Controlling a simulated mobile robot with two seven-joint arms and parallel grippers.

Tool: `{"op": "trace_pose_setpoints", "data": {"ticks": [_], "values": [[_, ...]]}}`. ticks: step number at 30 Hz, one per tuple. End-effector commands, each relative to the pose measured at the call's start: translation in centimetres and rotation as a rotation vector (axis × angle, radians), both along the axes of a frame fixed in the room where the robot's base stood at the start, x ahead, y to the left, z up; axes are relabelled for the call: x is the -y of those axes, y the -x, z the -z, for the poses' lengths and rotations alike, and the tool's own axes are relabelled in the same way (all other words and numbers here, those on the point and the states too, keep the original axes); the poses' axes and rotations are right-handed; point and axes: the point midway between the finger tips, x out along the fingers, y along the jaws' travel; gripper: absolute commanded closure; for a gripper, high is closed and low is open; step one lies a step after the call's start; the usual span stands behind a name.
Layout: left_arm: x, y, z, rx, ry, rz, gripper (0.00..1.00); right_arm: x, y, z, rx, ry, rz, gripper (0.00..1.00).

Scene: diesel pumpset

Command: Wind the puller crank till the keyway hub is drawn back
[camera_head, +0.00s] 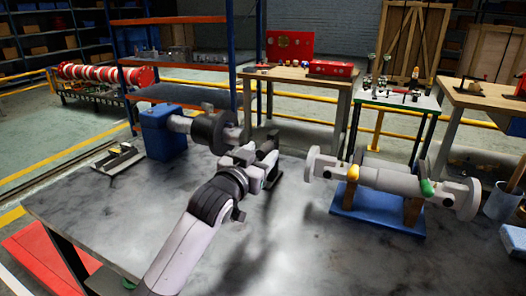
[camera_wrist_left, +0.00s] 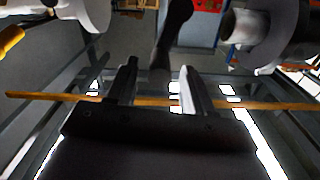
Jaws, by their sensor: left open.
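A blue block-shaped machine (camera_head: 162,138) stands at the left of the bench, with a thick dark round disc (camera_head: 207,132) on its pale shaft; I take this disc to be the keyway hub. The disc also shows at the upper right of the left wrist view (camera_wrist_left: 268,38). My left gripper (camera_head: 273,165) is open, just right of the shaft end. In the left wrist view a dark bar (camera_wrist_left: 170,45), perhaps the puller crank, reaches down towards the gap between the fingers; I cannot tell whether they touch it. The gripper hides part of the crank area in the head view.
A pale flanged shaft (camera_head: 385,180) with yellow and green parts rests on wooden blocks over a blue base (camera_head: 375,215) at right. A small grey metal fixture (camera_head: 118,160) lies at the bench's left. The bench front (camera_head: 330,265) is clear.

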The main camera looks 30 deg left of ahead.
Motion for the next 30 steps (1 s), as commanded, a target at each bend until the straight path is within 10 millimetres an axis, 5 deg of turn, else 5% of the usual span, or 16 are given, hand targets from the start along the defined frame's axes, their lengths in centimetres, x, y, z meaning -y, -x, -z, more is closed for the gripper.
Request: {"op": "trace_pose_setpoints", "data": {"ticks": [17, 22, 30], "values": [[-0.1, -1.9, 0.0, 0.001, 0.0, 0.001, 0.48, 0.1, 0.0, 0.1, -0.002, 0.0, 0.005, 0.48], [-0.1, -1.9, 0.0, 0.0, 0.0, 0.0, 1.0, 0.1, 0.0, 0.1, -0.003, 0.0, 0.006, 0.48], [-0.2, -2.1, 0.0, 0.0, 0.008, 0.0, 1.0, 0.1, 0.0, 0.0, -0.004, 0.001, 0.006, 0.48]]}}
